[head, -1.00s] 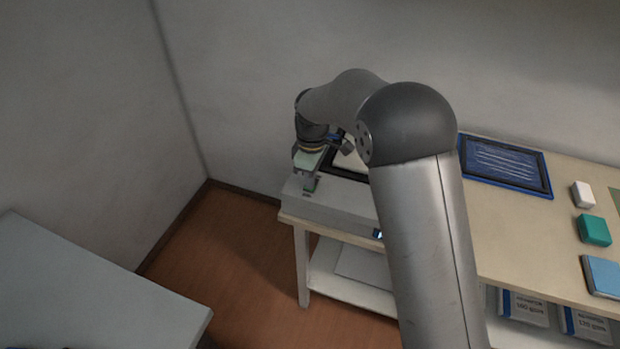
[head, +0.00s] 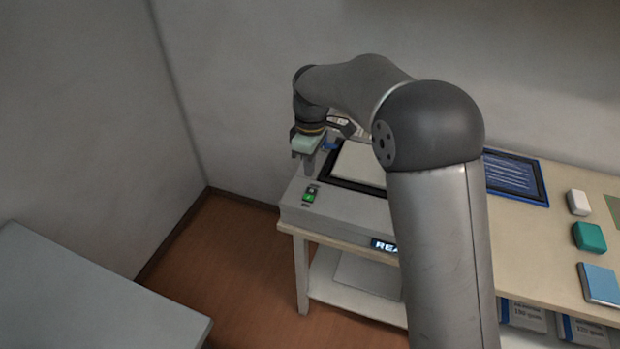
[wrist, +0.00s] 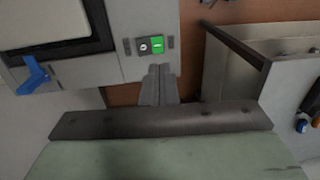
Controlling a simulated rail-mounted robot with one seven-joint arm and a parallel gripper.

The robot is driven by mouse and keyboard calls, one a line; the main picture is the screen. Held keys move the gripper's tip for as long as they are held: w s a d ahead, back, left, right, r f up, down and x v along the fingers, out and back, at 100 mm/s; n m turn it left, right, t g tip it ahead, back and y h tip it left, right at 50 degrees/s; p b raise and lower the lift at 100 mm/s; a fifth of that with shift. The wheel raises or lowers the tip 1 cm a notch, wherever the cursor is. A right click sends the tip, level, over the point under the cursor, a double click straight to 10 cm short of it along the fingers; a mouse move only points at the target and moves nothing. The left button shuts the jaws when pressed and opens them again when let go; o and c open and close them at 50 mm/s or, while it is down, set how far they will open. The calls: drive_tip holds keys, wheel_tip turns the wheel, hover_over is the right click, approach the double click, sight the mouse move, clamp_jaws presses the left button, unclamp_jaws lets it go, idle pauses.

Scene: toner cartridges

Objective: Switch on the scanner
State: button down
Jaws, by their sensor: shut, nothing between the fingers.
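The scanner (head: 335,215) is a light grey box on a small table, with a black-framed bed on top. Its rocker switch (head: 309,194) sits at the top left front corner and its green half shows bright. In the wrist view the switch (wrist: 150,46) has a dark half and a bright green half. The scanner's front display (head: 383,245) is lit and reads "REA", the rest hidden by my arm. My gripper (head: 306,168) is shut and empty, pointing down behind the switch in the head view. In the wrist view my gripper's fingertips (wrist: 158,70) are apart from the switch.
A blue lever (wrist: 33,74) is beside the scanner bed. To the right, the bench holds a blue framed panel (head: 515,177), a white block (head: 578,203), a teal block (head: 589,237) and a blue pad (head: 599,284). A grey table (head: 90,300) stands at left, with open floor between.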

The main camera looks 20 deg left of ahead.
wheel_tip(320, 180, up, 6)
drive_tip(key=shift+s+b, duration=0.35)
drive_tip(key=shift+b, duration=0.05)
drive_tip(key=s+d+r+m+t, duration=0.1)
drive_tip(key=s+d+m, duration=0.35)
drive_tip(key=d, duration=0.55)
drive_tip(key=s+d+r+m, duration=0.1)
drive_tip(key=s+d+m, duration=0.35)
drive_tip(key=d, duration=0.55)
drive_tip(key=s+d+f+m, duration=0.2)
drive_tip(key=s+d+m, duration=0.2)
drive_tip(key=s, duration=0.4)
drive_tip(key=s+d+f+m, duration=0.3)
drive_tip(key=s+d+m, duration=0.1)
drive_tip(key=s+d, duration=0.3)
drive_tip(key=shift+s+f+t, duration=0.3)
drive_tip(key=shift+s+f, duration=0.05)
drive_tip(key=shift+s, duration=0.45)
